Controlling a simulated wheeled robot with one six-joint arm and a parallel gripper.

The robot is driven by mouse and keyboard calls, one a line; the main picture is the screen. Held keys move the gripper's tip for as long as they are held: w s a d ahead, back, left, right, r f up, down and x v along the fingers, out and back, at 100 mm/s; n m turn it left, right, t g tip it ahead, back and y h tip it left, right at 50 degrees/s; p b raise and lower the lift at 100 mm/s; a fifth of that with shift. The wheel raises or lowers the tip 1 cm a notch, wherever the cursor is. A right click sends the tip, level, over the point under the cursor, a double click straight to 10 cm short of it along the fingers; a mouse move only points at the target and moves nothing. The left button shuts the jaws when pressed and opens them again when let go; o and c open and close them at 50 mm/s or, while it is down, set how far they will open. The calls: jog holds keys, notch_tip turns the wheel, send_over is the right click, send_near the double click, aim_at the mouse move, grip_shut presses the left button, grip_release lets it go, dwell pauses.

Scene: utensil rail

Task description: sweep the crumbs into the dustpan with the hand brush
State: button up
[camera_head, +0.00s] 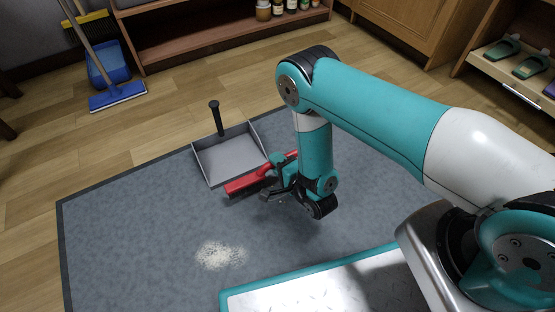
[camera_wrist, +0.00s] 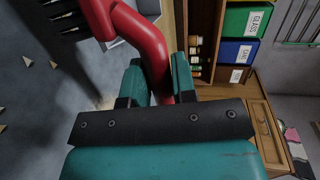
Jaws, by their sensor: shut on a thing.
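My gripper (camera_wrist: 158,85) is shut on the handle of the red hand brush (camera_head: 250,182), which also shows in the wrist view (camera_wrist: 145,40). In the head view the brush is held just in front of the dustpan's lower right side, its head pointing left; its dark bristles show in the wrist view. Whether the bristles touch the mat I cannot tell. The grey dustpan (camera_head: 228,160) lies on the mat with its black handle upright at the back. The pale crumbs (camera_head: 221,255) lie in a patch on the mat, nearer than the brush and to its left.
The blue-grey mat (camera_head: 130,225) is clear around the crumbs. My white and teal base is at the bottom. A blue mop (camera_head: 118,96) and broom stand at the back left. A wooden shelf (camera_head: 190,53) with jars is behind. An open drawer (camera_head: 507,75) is at the right.

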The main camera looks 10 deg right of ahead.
jog(key=shift+f+b, duration=0.5)
jog(key=shift+f, duration=0.85)
jog(key=shift+f+b, duration=0.5)
jog(key=shift+f, duration=0.35)
jog(key=shift+w, duration=0.15)
jog(key=shift+w+a+r+b, duration=0.1)
jog(key=shift+w+a+b, duration=0.25)
jog(key=shift+w, duration=1.3)
jog(key=shift+w+a+r+b, duration=0.1)
jog(key=shift+w+a+b, duration=0.3)
jog(key=shift+w, duration=1.3)
jog(key=shift+w+a+r+b, duration=0.15)
jog(key=shift+w+a, duration=0.35)
jog(key=shift+w, duration=1.15)
grip_shut()
jog(key=r+p, duration=0.1)
jog(key=p, duration=0.1)
jog(key=s+r+p, duration=0.1)
jog(key=r+p, duration=0.1)
jog(key=s+r+p, duration=0.1)
jog(key=r, duration=0.1)
jog(key=shift+d+p, duration=0.25)
jog(key=shift+p, duration=0.15)
